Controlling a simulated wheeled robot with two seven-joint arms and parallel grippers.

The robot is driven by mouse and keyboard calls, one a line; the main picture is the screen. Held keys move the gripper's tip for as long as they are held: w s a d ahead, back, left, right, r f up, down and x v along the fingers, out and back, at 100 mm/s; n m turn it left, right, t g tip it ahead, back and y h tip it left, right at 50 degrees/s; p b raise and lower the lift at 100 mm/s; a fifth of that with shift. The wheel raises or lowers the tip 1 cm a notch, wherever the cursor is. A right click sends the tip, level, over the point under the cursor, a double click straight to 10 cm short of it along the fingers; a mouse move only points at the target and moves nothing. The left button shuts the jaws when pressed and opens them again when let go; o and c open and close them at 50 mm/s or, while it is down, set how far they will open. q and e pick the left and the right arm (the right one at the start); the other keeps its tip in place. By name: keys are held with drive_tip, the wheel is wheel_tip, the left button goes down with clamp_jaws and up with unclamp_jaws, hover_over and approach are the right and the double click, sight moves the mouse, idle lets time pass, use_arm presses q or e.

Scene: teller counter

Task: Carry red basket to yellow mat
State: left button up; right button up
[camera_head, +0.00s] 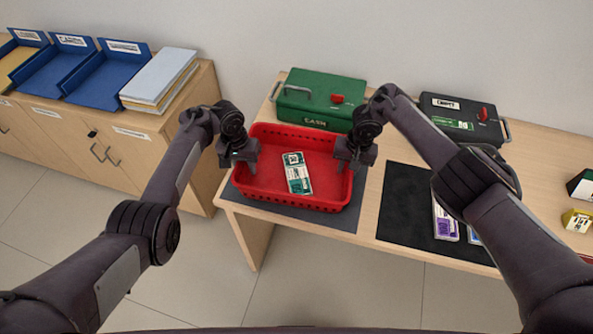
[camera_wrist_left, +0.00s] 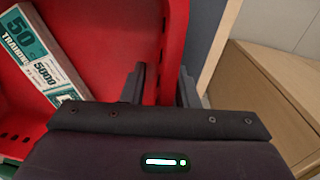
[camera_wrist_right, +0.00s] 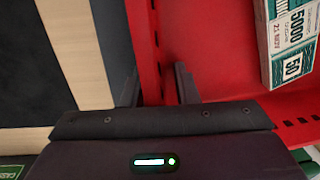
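The red basket (camera_head: 300,203) sits on a dark grey mat (camera_head: 340,222) at the left end of the counter. A green and white banknote bundle (camera_head: 297,173) lies in it. My left gripper (camera_head: 239,164) is at the basket's left wall, its open fingers on either side of the wall in the left wrist view (camera_wrist_left: 162,88). My right gripper (camera_head: 354,160) is at the right wall, its open fingers also straddling the wall in the right wrist view (camera_wrist_right: 158,88). Neither gripper is visibly clamped. No yellow mat is in view.
A green cash box (camera_head: 310,100) stands close behind the basket. A black mat (camera_head: 405,205) with bundles lies to the right, partly under my right arm. A dark box (camera_head: 465,118) stands behind it. Blue trays (camera_head: 108,75) sit on a separate cabinet at left.

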use_arm(q)
clamp_jaws()
use_arm(e)
clamp_jaws()
